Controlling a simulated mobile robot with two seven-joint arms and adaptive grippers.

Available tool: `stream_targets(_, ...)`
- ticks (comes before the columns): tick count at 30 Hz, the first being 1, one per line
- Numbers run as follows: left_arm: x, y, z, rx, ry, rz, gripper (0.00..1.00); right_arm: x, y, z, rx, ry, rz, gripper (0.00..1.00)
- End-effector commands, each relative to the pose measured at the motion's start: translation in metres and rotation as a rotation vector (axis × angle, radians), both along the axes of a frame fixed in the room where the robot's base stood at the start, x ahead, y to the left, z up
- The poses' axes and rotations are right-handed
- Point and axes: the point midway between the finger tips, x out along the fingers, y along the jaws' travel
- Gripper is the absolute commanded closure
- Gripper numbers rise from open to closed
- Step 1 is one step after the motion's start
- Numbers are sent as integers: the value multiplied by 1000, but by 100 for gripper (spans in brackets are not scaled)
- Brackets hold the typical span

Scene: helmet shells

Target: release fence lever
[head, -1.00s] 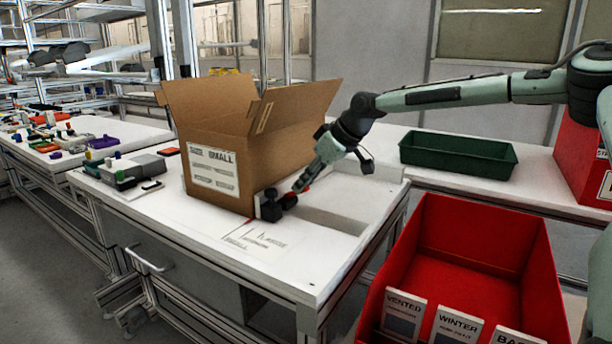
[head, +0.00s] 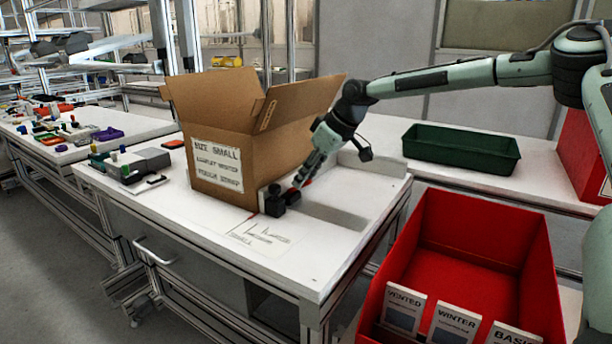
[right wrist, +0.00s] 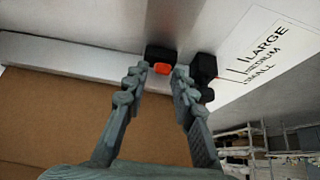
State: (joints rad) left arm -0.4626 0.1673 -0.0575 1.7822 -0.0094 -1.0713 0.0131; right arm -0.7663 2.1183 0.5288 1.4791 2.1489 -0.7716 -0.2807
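The fence lever (right wrist: 162,68) is a small orange-red piece on a black block in the right wrist view. A second black block (right wrist: 204,68) sits beside it. In the head view the black blocks (head: 275,203) stand at the near right corner of the cardboard box (head: 222,145). My right gripper (head: 299,182) reaches down beside them from the right. In the right wrist view its fingers (right wrist: 160,78) are apart, one on each side of the orange-red piece, with gaps showing. Whether a fingertip touches anything cannot be told. My left gripper is not in view.
The open box stands on the white bench (head: 290,265), which bears printed size marks (head: 262,232). A red bin (head: 470,260) with labelled cards is at front right. A green tray (head: 460,148) is behind it. Small tools (head: 130,165) lie left of the box.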

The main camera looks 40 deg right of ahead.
Motion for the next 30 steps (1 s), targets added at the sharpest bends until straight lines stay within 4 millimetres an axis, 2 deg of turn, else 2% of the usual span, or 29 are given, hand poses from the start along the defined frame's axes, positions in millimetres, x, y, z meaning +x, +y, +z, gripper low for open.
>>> stream_targets(9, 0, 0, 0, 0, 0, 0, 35, 0, 0, 1, 0, 0, 0, 66)
stream_targets(13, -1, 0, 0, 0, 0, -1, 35, -4, -2, 9, 0, -2, 1, 66)
stream_targets(24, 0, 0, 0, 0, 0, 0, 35, -40, -17, 72, 2, -6, -1, 66)
stream_targets(30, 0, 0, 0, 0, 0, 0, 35, -55, -22, 95, 1, -2, 0, 66)
